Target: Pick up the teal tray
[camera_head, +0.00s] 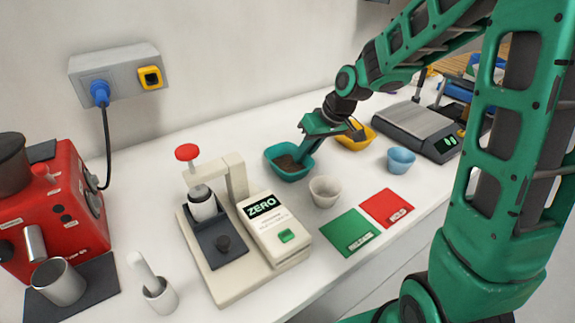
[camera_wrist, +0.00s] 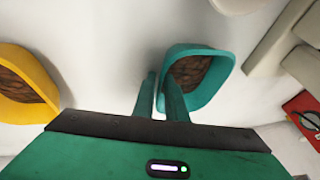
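The teal tray (camera_head: 292,176) stands on the white counter and holds brown contents. In the wrist view the teal tray (camera_wrist: 222,72) is just right of centre, with the same brown contents inside. My gripper (camera_head: 302,157) reaches down at the tray's right rim. In the wrist view my gripper (camera_wrist: 160,80) has its two fingers a little apart, one outside the tray and one over its inner side, with the near rim between them. A pale strip shows between the outer finger and the tray wall. Whether the inner finger touches the wall cannot be told.
A yellow tray (camera_head: 356,138) with brown contents stands behind right. A white cup (camera_head: 325,191) and a blue cup (camera_head: 401,160) stand nearby, before a grey scale (camera_head: 418,130). A beige ZERO device (camera_head: 262,240) stands front left. Green (camera_head: 350,232) and red (camera_head: 387,208) pads lie at front.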

